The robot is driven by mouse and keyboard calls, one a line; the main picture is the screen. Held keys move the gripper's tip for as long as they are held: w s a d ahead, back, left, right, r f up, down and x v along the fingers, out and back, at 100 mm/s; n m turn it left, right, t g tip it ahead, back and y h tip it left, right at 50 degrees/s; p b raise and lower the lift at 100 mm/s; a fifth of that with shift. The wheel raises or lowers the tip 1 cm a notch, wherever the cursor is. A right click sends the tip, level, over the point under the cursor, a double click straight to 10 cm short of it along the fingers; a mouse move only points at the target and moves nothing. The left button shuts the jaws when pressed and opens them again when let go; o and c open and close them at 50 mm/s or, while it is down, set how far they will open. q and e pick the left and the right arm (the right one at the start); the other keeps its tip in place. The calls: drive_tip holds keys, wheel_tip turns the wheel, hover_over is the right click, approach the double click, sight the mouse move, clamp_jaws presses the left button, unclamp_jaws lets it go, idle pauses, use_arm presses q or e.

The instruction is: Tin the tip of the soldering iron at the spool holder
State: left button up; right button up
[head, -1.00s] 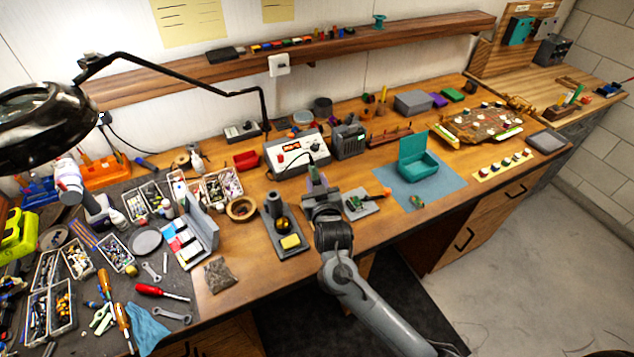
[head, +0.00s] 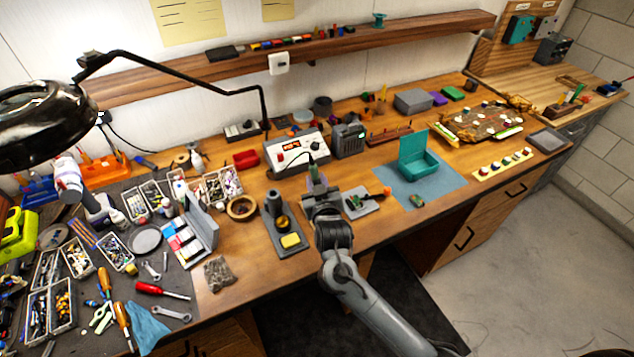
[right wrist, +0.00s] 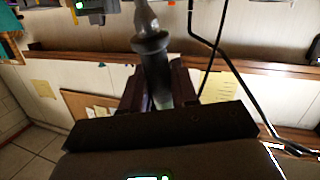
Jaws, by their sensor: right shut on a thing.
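My right gripper (head: 316,188) is over the front middle of the bench, just right of the iron stand (head: 287,236) with its yellow sponge. In the right wrist view my right gripper (right wrist: 155,95) is shut on the soldering iron (right wrist: 151,48), whose dark collar and grey shaft stick out past the fingers. The iron's tip is cut off at the top of that view, and my gripper mostly hides the iron in the head view. I cannot identify the spool holder for certain; a small grey-based fixture (head: 366,206) with an orange part stands right of my gripper. My left gripper is out of view.
The soldering station (head: 294,157) stands behind my gripper, and a teal open box (head: 417,164) sits on a blue mat to the right. The lamp (head: 45,110) overhangs the far left.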

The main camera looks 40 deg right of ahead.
use_arm(q)
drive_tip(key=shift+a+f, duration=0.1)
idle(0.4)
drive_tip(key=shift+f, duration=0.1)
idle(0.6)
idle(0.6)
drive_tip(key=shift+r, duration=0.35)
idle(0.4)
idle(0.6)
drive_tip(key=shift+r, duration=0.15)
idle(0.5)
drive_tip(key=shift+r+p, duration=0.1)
drive_tip(key=shift+p, duration=0.3)
idle(0.4)
idle(0.6)
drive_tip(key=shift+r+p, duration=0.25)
drive_tip(key=shift+p, duration=0.05)
idle(0.5)
